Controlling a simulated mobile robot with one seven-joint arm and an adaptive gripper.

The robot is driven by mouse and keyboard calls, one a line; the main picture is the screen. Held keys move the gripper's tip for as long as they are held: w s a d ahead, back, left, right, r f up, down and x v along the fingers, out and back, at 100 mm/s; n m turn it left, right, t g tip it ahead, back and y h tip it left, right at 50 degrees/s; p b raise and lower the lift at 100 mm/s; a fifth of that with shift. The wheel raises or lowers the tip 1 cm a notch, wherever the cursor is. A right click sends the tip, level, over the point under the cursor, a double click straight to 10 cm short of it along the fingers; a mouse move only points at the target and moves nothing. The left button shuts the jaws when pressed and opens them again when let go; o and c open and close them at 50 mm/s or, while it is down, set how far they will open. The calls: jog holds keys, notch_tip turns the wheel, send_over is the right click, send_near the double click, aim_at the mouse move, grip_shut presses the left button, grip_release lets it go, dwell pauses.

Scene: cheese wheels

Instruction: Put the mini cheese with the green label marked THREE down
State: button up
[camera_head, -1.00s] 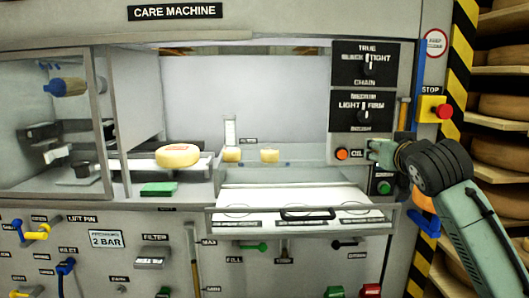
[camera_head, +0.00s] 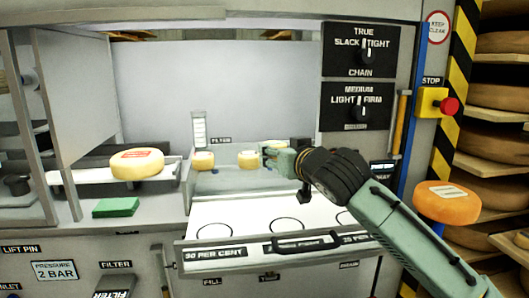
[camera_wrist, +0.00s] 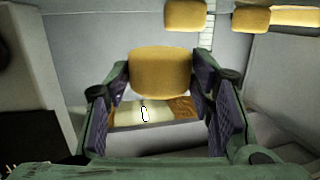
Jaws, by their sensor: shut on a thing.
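My gripper (camera_head: 272,157) is in front of the small shelf at the back of the machine. In the wrist view its purple-padded fingers (camera_wrist: 162,95) are shut on a small yellow mini cheese (camera_wrist: 160,72). Only a sliver of the held cheese shows in the head view (camera_head: 274,144). No green label or THREE marking can be read on it. Two other mini cheeses, the left one (camera_head: 203,161) and the right one (camera_head: 248,160), stand to the left of the gripper. Both also show at the top of the wrist view.
A white drawer (camera_head: 212,250) with outlined circles and percentage labels juts out below the gripper. A larger cheese with a red label (camera_head: 138,164) sits at left, above a green block (camera_head: 115,207). An orange cheese (camera_head: 446,203) lies right of my arm.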

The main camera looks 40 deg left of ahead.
jog(key=w+a+p, duration=0.1)
jog(key=w+a, duration=0.1)
jog(key=w, duration=0.1)
jog(key=w+a+p, duration=0.2)
jog(key=w+a, duration=0.1)
jog(key=w, duration=0.1)
jog(key=w+a+p, duration=0.1)
jog(key=w+a, duration=0.1)
jog(key=w, duration=0.1)
jog(key=shift+w+a+f+p, duration=0.3)
jog(key=shift+w+f+p, duration=0.05)
jog(key=shift+f, duration=0.05)
notch_tip(320, 180, down, 4)
jog(key=shift+r+p, duration=0.25)
jog(key=shift+p, duration=0.3)
jog(key=shift+f, duration=0.15)
jog(key=shift+f, duration=0.35)
